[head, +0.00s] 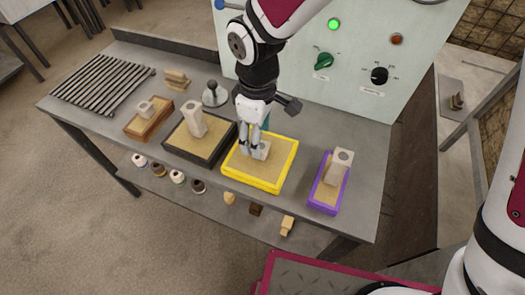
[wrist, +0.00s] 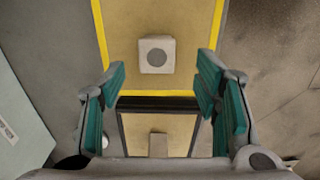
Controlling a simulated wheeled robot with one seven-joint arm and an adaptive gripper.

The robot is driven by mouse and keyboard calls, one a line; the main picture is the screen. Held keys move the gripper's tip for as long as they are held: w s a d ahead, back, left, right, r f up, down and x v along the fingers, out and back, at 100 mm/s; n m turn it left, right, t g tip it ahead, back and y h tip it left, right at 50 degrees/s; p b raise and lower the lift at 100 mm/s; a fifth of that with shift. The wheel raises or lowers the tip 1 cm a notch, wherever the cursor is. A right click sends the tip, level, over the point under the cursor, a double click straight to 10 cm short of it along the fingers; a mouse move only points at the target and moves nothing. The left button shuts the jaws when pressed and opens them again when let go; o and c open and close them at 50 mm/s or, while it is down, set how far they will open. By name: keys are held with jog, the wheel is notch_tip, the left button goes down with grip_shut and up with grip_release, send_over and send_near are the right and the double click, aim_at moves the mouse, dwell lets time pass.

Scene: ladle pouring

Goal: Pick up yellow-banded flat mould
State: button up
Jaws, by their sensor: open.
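The yellow-banded flat mould (head: 250,182) lies on the grey bench in the head view, with a sand-coloured top and a pale block (head: 262,151) standing on it. In the wrist view the yellow band (wrist: 160,93) frames the upper middle, and the block (wrist: 157,55) shows a dark round spot on its top. My gripper (head: 250,148) points down over the mould, close to the block. In the wrist view its teal-padded fingers (wrist: 162,75) are apart and empty, one to each side of the block's line. I cannot tell whether they touch anything.
A black-framed mould (head: 203,158) stands close on the left, a brown one (head: 140,126) beyond it, and a purple one (head: 322,206) on the right. A slatted rack (head: 100,82) lies far left. A panel with knobs (head: 350,60) rises behind.

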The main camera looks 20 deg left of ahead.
jog(key=f, duration=0.5)
jog(key=shift+w+d, duration=0.15)
jog(key=shift+d, duration=0.1)
grip_shut()
